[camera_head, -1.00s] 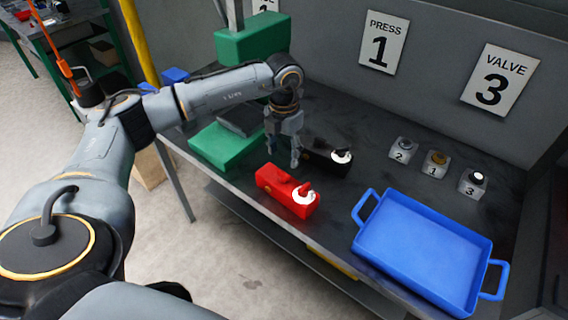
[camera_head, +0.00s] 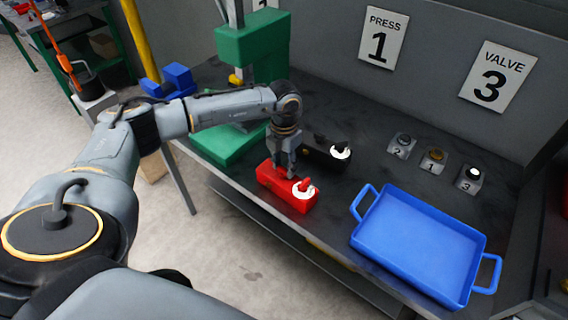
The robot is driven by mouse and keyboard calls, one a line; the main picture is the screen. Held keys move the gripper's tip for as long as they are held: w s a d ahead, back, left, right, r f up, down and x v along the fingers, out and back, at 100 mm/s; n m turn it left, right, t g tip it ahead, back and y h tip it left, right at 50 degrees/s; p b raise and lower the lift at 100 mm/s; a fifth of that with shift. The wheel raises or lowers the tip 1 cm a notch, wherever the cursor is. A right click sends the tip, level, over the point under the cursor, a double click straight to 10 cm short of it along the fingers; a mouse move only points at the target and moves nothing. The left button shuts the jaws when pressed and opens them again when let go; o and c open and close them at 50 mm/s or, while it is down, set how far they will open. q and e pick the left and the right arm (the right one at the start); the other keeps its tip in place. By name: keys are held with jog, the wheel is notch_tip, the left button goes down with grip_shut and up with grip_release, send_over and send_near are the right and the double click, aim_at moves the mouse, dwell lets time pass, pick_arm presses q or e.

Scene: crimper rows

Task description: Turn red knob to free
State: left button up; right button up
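A red box (camera_head: 270,183) lies on the dark bench, with a red knob (camera_head: 306,184) on a white dial (camera_head: 302,193) at its right end. My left gripper (camera_head: 286,172) points down at the top of the red box, just left of and behind the knob. Its fingertips are close to the box top; I cannot tell if they touch it or how far apart they are. A black box (camera_head: 318,153) with a similar white dial (camera_head: 341,152) stands just behind. My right gripper is not in view.
A blue tray (camera_head: 415,243) sits empty at the bench's front right. Numbered buttons 2 (camera_head: 402,145), 1 (camera_head: 433,160) and 3 (camera_head: 471,178) stand behind it. A green press (camera_head: 225,143) stands to the left. Signs "PRESS 1" (camera_head: 384,37) and "VALVE 3" (camera_head: 497,76) hang on the wall.

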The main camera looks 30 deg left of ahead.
pick_arm(q)
jog(key=shift+n, duration=0.5)
jog(key=shift+f+n+b, duration=0.1)
jog(key=shift+n+b, duration=0.7)
jog(key=shift+n, duration=0.2)
jog(key=n+b, duration=0.2)
jog(key=n, duration=0.3)
jog(key=shift+a, duration=0.1)
jog(key=n+b, duration=0.1)
jog(key=n, duration=0.8)
jog(key=shift+s+a+n+b, duration=0.1)
jog(key=shift+s+n+b, duration=0.05)
jog(key=shift+n+b, duration=0.25)
jog(key=o, duration=1.1)
jog(key=shift+o, duration=0.2)
